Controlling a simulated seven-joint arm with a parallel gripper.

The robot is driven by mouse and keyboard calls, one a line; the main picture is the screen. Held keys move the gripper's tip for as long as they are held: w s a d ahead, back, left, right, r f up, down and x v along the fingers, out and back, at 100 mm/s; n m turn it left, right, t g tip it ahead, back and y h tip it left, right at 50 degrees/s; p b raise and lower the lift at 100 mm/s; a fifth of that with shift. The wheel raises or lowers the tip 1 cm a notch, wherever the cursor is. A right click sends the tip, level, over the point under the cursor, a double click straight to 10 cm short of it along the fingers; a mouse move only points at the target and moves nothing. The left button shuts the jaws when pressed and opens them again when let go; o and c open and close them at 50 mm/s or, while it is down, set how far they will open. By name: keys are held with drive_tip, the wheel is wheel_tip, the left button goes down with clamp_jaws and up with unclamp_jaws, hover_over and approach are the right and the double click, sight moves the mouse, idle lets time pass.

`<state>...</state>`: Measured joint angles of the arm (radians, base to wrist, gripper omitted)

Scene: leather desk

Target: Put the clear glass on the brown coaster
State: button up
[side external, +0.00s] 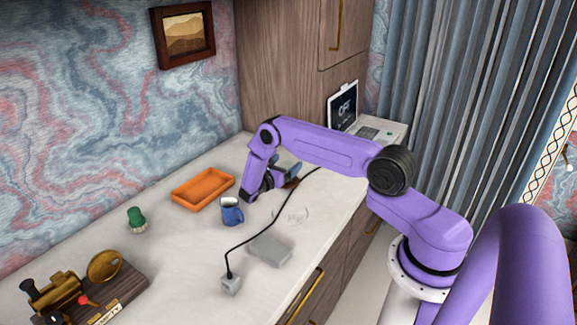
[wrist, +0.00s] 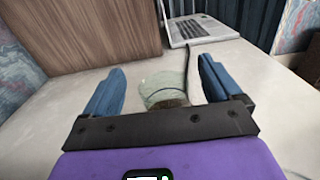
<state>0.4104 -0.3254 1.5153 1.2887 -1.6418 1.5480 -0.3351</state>
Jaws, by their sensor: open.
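The clear glass (wrist: 162,86) stands between my gripper's two blue fingers in the wrist view, with gaps at both sides. My gripper (wrist: 163,72) is open around it; it also shows low over the desk in the side view (side external: 287,172). A brown patch (wrist: 173,103), which looks like the brown coaster, shows at the glass's base. In the side view the brown coaster (side external: 292,183) is partly hidden by my gripper. The glass cannot be made out there. I cannot tell if its base rests fully on the coaster.
A laptop (side external: 345,112) stands at the back. A faint round outline (side external: 292,214) marks the desk in front.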

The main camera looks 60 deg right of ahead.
drive_tip(key=a+r+m+y, duration=0.2)
drive_tip(key=a+r+y, duration=0.1)
drive_tip(key=a+r, duration=0.65)
drive_tip(key=s+a+r+m+t+y, duration=0.1)
drive_tip(key=s+a+r+y, duration=0.15)
drive_tip(key=s+a, duration=0.2)
drive_tip(key=s+a+r+m+y, duration=0.1)
drive_tip(key=s+a+r+y, duration=0.1)
drive_tip(key=s+a+r, duration=0.3)
drive_tip(key=s+a+r+y, duration=0.1)
drive_tip(key=s+a+y, duration=0.2)
drive_tip(key=s, duration=0.6)
drive_tip(key=s+a+r+y, duration=0.1)
drive_tip(key=s+a+y, duration=0.3)
drive_tip(key=s+a, duration=0.3)
drive_tip(key=s+a+r+m+y, duration=0.1)
drive_tip(key=s+a+y, duration=0.3)
drive_tip(key=s, duration=0.6)
drive_tip(key=shift+s+a+r, duration=0.35)
drive_tip(key=shift+s+a, duration=0.05)
drive_tip(key=shift+a, duration=0.05)
